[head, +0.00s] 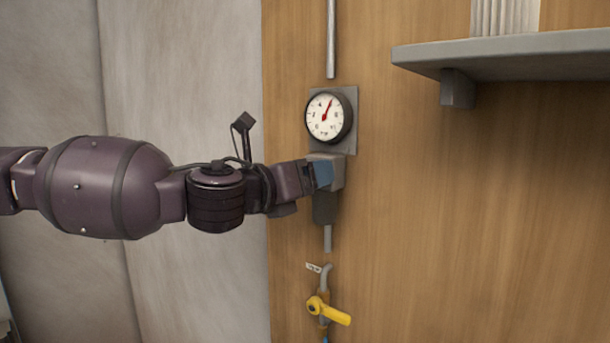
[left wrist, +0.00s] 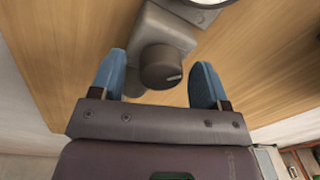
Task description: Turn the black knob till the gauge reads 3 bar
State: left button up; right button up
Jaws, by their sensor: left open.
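The round white gauge (head: 325,117) with a black rim sits on a grey plate on the wooden wall in the head view. Its red needle points up and slightly right; the numbers are too small to read. The black knob (left wrist: 160,67) shows in the left wrist view, with a pale mark at its lower right; my gripper hides it in the head view. My left gripper (head: 322,173) is at the grey valve body below the gauge. In the left wrist view its blue fingers (left wrist: 158,77) are open, one on each side of the knob, with gaps visible. My right gripper is out of view.
A yellow-handled valve (head: 330,312) is on the pipe below, with a small tag (head: 314,267) above it. A grey shelf (head: 500,54) juts out at the upper right. A metal pipe (head: 331,40) runs above the gauge. The wall at right is clear below the shelf.

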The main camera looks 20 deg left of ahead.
pick_arm(q)
jog(key=shift+c, duration=0.3)
jog(key=c, duration=0.9)
jog(key=shift+o, duration=0.2)
jog(key=shift+n, duration=0.4)
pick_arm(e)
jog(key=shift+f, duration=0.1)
pick_arm(q)
jog(key=n+b, duration=0.1)
jog(key=n, duration=0.5)
jog(key=n+t+b, duration=0.1)
jog(key=n+b, duration=0.1)
jog(key=n, duration=0.5)
jog(key=shift+f+y, duration=0.1)
jog(key=shift+y, duration=0.2)
jog(key=shift+n, duration=2.3)
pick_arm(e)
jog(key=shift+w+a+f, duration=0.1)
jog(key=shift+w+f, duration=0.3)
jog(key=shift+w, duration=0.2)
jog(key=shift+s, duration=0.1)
